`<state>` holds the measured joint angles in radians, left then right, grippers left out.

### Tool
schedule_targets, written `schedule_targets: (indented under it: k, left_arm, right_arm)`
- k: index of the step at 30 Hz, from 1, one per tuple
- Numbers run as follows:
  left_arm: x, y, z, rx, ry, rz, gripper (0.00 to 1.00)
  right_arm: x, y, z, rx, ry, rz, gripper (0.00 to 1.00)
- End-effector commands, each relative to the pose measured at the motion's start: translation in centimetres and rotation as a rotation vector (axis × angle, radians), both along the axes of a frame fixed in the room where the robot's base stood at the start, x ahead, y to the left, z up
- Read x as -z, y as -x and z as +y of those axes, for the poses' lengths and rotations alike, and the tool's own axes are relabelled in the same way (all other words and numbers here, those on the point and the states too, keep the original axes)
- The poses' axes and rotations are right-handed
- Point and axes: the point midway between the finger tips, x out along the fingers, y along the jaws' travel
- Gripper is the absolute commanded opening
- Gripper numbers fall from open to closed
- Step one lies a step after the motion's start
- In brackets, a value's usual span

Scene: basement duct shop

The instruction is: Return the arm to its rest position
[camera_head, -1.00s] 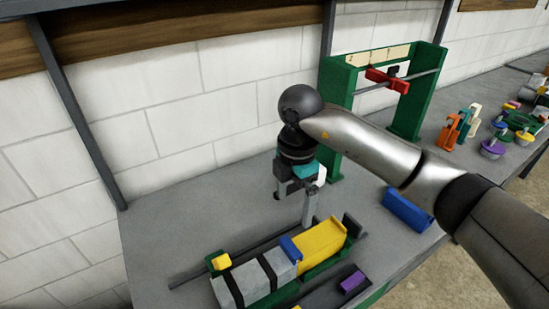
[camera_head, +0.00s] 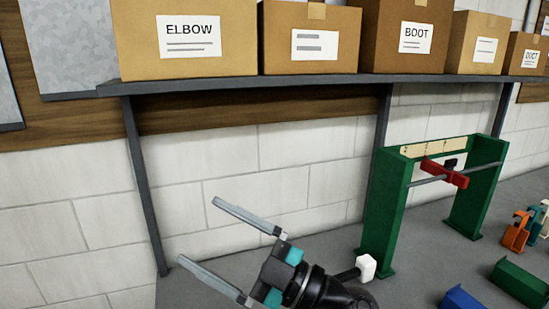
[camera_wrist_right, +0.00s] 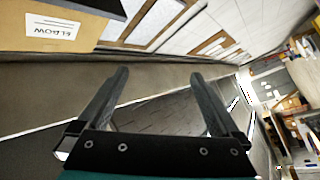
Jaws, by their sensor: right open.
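My right gripper (camera_head: 198,230) is open and empty in the head view. It is raised at the bottom middle, with its two long grey fingers pointing left and apart in front of the white block wall. Its dark wrist comes up from the lower edge, and the rest of that arm is out of the picture. In the right wrist view the two dark fingers (camera_wrist_right: 160,76) stand wide apart with nothing between them. My left gripper is in neither view.
A shelf (camera_head: 330,85) with several cardboard boxes (camera_head: 185,55) runs along the wall above the gripper. A green frame (camera_head: 383,215) with a red clamp (camera_head: 444,172) stands to its right on the grey bench (camera_head: 415,265). Blue, green and orange pieces lie farther right.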

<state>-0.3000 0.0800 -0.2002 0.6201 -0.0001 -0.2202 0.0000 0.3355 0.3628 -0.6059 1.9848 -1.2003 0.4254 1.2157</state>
Motion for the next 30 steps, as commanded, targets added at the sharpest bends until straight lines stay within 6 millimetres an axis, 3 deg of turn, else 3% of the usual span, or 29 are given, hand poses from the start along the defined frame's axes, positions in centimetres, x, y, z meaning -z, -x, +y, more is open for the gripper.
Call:
schedule_targets:
  k: [4,8,11,15,20,24,30]
  left_arm:
    - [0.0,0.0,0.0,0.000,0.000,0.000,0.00]
    - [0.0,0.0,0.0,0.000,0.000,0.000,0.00]
    - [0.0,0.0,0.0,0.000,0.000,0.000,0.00]
    - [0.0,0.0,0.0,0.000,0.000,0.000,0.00]
    - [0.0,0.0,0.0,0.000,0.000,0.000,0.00]
    - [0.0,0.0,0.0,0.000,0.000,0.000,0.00]
    - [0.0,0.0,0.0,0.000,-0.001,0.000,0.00]
  right_arm:
    - [-1.3,-2.7,-4.6,0.263,-0.210,0.095,1.00]
    - [0.1,-4.9,-9.6,0.511,-0.315,0.225,1.00]
    - [2.8,-5.9,-13.6,0.700,-0.348,0.356,1.00]
    - [8.4,-5.6,-18.5,0.940,-0.321,0.579,1.00]
    - [16.1,-2.4,-22.6,1.148,-0.195,0.875,1.00]
    - [22.5,2.8,-24.6,1.248,-0.017,1.151,1.00]
    - [28.1,10.7,-25.1,1.249,0.243,1.464,1.00]
